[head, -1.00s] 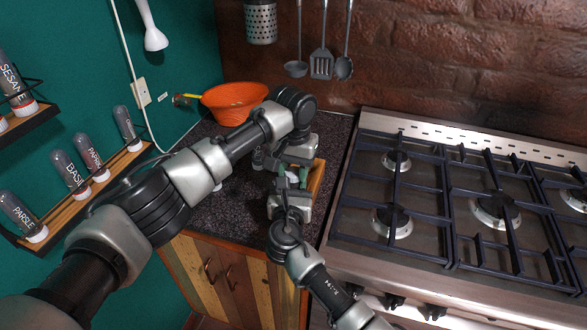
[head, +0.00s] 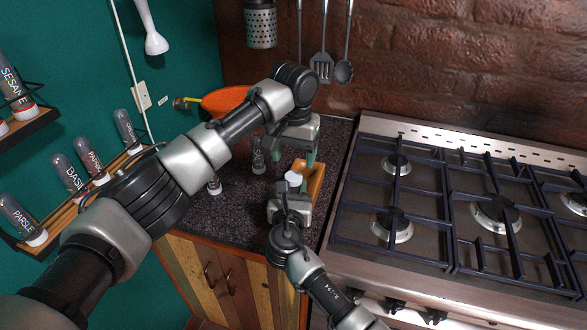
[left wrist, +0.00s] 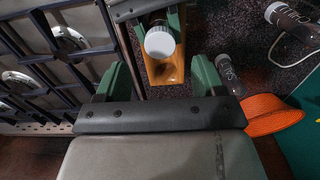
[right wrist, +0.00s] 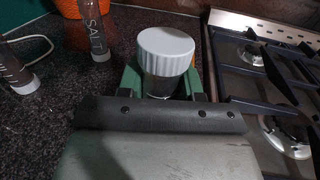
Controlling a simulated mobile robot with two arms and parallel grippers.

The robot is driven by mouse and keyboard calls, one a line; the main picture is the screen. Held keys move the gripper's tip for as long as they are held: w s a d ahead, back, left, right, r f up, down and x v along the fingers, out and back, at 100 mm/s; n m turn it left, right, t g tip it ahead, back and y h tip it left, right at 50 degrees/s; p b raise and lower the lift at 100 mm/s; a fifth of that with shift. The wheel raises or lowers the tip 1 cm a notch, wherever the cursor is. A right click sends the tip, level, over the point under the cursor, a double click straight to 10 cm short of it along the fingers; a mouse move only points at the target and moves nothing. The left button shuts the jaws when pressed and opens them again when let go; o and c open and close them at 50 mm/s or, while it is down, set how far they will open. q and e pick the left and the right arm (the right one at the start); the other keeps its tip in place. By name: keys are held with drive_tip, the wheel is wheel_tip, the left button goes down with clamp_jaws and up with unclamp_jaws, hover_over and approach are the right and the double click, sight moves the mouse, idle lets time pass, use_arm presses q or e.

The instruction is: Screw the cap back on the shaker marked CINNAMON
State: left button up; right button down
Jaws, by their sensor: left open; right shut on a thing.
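My right gripper (right wrist: 163,82) is shut on a dark glass shaker (right wrist: 160,86), held upright above the counter. A white ribbed cap (right wrist: 166,45) sits on top of the shaker. The cap also shows in the head view (head: 294,178) and from above in the left wrist view (left wrist: 160,42). Whether it is fully tightened I cannot tell. The held shaker's label is hidden. My left gripper (left wrist: 158,64) is open and empty, just behind the capped shaker and apart from it.
A wooden tray (head: 316,180) lies beside the held shaker, near the stove (head: 440,200). An orange bowl (head: 222,101) is at the back. Several labelled shakers fill the wall racks (head: 65,210) at left.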

use_arm(q)
wheel_tip(320, 180, up, 6)
drive_tip(key=shift+r, duration=0.25)
use_arm(e)
drive_tip(key=c, duration=0.7)
unclamp_jaws()
drive_tip(key=shift+o, duration=0.2)
drive_tip(key=s, duration=0.7)
drive_tip(key=s+a+b, duration=0.1)
drive_tip(key=s, duration=0.2)
drive_tip(key=shift+s+a, duration=0.1)
drive_tip(key=shift+s, duration=0.25)
use_arm(q)
drive_tip(key=shift+f, duration=0.5)
drive_tip(key=shift+f, duration=0.1)
use_arm(e)
drive_tip(key=shift+f, duration=0.1)
